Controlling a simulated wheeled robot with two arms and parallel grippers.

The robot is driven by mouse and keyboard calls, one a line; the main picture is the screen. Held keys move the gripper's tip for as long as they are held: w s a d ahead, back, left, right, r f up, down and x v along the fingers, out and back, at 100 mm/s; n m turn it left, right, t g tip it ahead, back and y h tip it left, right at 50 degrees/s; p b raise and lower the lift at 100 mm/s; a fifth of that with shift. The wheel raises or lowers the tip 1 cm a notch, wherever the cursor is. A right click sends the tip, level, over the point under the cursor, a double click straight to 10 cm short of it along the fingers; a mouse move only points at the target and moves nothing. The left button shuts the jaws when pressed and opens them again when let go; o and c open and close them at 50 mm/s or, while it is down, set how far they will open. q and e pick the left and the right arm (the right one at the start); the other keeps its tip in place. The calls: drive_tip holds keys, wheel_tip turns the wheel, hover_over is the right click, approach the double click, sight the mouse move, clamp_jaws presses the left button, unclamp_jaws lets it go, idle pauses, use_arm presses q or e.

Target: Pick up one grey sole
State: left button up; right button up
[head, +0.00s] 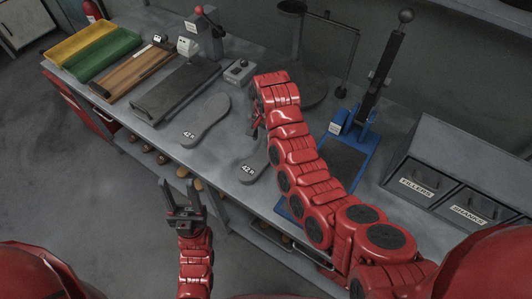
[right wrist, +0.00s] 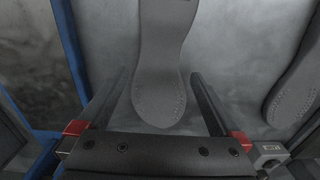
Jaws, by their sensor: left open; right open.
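Two grey soles with white "42" labels lie flat on the workbench in the head view: one in the open (head: 208,114), the other (head: 251,167) partly hidden by my right arm. My right gripper (head: 257,124) points down over the bench, mostly hidden behind its wrist. In the right wrist view it is open, with one sole (right wrist: 160,100) lined up between its fingers and a gap on each side. Whether the fingertips reach sole height is unclear. The other sole (right wrist: 296,88) is at the right edge. My left gripper (head: 184,205) is open and empty before the bench's front edge.
A blue-framed press (head: 352,150) stands right of my right arm; its blue frame (right wrist: 72,45) is close in the wrist view. Grey drawers (head: 440,185) are at right. A small grey box (head: 239,72) and trays (head: 108,52) are at the back left.

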sight(266, 151)
wheel_tip(266, 151, down, 4)
drive_tip(key=shift+d+r+p, duration=0.1)
drive_tip(key=shift+p, duration=0.85)
drive_tip(key=shift+f, duration=0.5)
drive_tip(key=c, duration=1.3)
